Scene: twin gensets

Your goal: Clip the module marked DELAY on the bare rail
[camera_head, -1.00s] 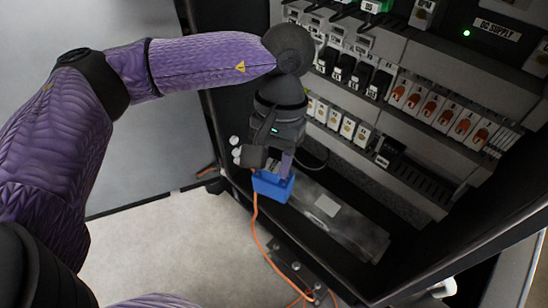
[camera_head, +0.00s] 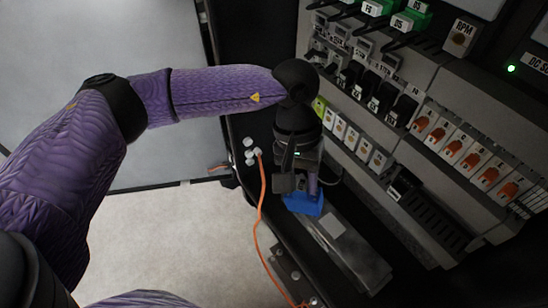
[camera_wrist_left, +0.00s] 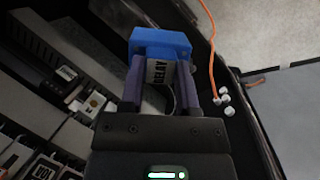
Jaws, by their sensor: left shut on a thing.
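A blue module (camera_head: 304,203) is held by my left gripper (camera_head: 310,188) in the lower part of the open cabinet. In the left wrist view the module (camera_wrist_left: 161,43) sits between the two purple fingers of the gripper (camera_wrist_left: 160,85), and its pale label reads DELAY. The gripper is shut on it. In the head view the module is in front of a long grey metal piece (camera_head: 360,262) low in the cabinet; whether they touch I cannot tell. I cannot tell for certain which strip is the bare rail. My right gripper is not in view.
Rows of modules fill the cabinet, including orange-switched breakers (camera_head: 472,161) and white labelled units (camera_head: 352,137). A dark module (camera_head: 404,184) stands on the lower row. An orange cable (camera_head: 257,220) hangs at the left edge near white knobs (camera_head: 250,150). Pale floor is clear at left.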

